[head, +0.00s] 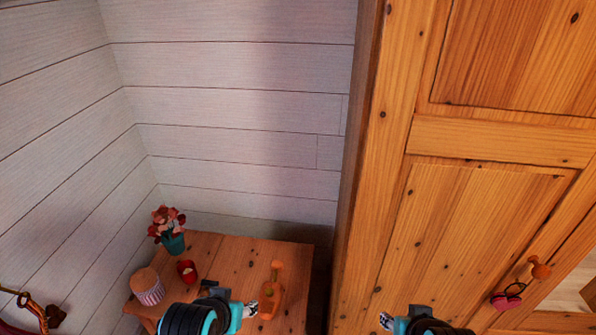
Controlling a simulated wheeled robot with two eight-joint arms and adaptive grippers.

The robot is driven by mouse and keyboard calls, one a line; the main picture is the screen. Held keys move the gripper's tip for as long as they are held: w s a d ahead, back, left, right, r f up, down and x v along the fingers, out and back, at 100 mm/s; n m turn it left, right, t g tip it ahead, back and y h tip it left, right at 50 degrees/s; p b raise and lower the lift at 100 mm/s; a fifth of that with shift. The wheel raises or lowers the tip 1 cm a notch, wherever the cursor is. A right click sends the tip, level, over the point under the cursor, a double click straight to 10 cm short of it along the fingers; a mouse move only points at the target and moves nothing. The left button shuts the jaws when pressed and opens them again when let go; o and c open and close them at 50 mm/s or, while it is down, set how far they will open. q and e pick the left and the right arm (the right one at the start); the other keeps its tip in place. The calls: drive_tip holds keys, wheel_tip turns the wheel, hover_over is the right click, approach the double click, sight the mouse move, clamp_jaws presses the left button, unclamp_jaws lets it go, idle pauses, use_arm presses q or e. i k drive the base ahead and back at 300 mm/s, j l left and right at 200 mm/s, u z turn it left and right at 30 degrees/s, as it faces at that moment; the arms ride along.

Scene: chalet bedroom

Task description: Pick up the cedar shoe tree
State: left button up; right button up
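The cedar shoe tree (271,291), an orange-brown wooden piece with a knobbed upper end, is on the wooden table (232,252) at the bottom centre of the head view. My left gripper (249,309) is just left of its lower end, very close in the picture; I cannot tell whether they touch. Its fingers are too small to show whether they are open. My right gripper (387,320) is at the bottom edge in front of the wardrobe, well to the right of the shoe tree. Its finger state is also unclear, and its arm is mostly cut off.
A flower pot (173,243), a red cup-like item (187,271) and a striped jar (149,289) with a wooden lid stand left on the table. A tall wooden wardrobe (480,130) closes off the right. A pink heart-shaped item (507,300) hangs by its knob (540,268). White plank walls stand behind.

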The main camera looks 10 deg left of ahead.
sight(267, 308)
drive_tip(key=i+j+z, duration=0.1)
drive_tip(key=j+z, duration=0.65)
drive_tip(key=i+j+z, duration=0.1)
drive_tip(key=j+z, duration=0.25)
